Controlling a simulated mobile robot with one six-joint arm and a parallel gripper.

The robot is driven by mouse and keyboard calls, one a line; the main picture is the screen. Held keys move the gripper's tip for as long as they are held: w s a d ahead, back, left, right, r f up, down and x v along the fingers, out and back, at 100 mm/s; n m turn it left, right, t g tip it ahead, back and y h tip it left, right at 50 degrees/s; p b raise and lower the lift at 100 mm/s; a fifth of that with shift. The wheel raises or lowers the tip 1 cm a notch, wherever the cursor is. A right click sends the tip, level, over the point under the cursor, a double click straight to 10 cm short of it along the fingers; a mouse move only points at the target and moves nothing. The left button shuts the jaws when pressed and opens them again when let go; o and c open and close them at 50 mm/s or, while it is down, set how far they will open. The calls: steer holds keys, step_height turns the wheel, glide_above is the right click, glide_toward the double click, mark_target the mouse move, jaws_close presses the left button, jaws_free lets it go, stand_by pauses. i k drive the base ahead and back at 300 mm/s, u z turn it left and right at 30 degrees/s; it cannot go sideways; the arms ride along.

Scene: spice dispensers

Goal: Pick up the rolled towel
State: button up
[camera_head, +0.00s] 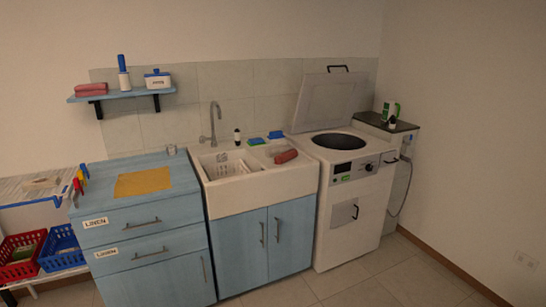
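A red-pink roll, looking like a rolled towel (286,157), lies at the right front of the white sink unit (237,197), near its front rim. A second red-pink bundle (91,89), which looks folded or rolled, lies at the left end of the blue wall shelf (130,95). It is too small to tell whether it is rolled. My gripper is not in view.
A blue drawer cabinet (150,242) with a yellow cloth (142,182) stands left of the sink. A tall faucet (214,124) rises behind the basin. A white washer (350,215) with its lid raised stands right. The visible floor in front is clear.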

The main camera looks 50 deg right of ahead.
mark_target(281, 159)
steer(key=u, duration=0.05)
steer(key=i, duration=0.8)
steer(key=z, duration=0.55)
steer(key=i, duration=0.6)
steer(key=z, duration=0.25)
